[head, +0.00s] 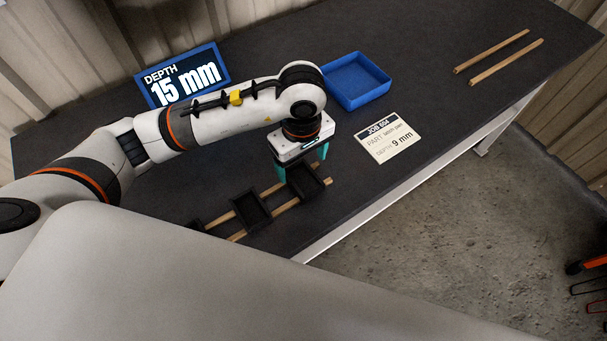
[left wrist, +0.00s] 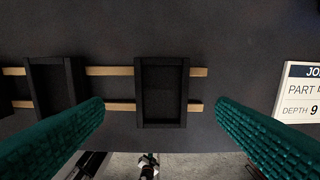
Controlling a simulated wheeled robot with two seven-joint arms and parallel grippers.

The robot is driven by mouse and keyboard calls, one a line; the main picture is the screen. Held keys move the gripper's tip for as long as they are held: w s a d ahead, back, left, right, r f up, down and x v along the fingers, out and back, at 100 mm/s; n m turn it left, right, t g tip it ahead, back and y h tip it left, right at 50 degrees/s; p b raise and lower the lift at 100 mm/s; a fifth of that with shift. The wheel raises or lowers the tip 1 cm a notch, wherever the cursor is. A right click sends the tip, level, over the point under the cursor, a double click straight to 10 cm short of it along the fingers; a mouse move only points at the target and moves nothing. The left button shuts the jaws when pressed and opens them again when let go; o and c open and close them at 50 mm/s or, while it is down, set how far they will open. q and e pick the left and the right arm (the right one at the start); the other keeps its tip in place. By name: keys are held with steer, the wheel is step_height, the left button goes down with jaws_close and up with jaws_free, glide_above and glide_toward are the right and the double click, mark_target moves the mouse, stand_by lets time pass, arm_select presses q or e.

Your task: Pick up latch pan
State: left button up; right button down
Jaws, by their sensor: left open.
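Several black, open-topped rectangular pans sit in a row across two wooden strips; no label on them shows which is the latch pan. The rightmost pan (head: 308,184) is under my left gripper (head: 303,166); it also shows in the left wrist view (left wrist: 161,92). My left gripper's teal fingers are open and apart, one on each side of that pan in the left wrist view, with nothing between them held. The middle pan (head: 251,212) is to the left, and a third (head: 195,225) is mostly hidden by my arm. My right gripper is out of view.
A blue-framed sign (head: 183,75) reads depth 15 mm. An empty blue tray (head: 357,80) stands behind. Two loose wooden strips (head: 505,62) lie on the dark table (head: 440,60).

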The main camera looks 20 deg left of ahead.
mark_target(303, 179)
arm_select(q)
step_height(303, 179, down, 2)
steer(key=shift+d+f+p, duration=0.1)
steer(key=shift+f+p, duration=0.05)
steer(key=shift+p, duration=0.5)
step_height(303, 179, down, 3)
steer(key=shift+f+p, duration=0.15)
steer(key=shift+p, duration=0.25)
steer(key=shift+f, duration=0.15)
steer(key=c, duration=1.1)
steer(key=shift+c, duration=0.5)
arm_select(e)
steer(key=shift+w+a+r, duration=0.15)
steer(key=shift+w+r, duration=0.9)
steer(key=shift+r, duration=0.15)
arm_select(q)
steer(key=shift+w, duration=0.1)
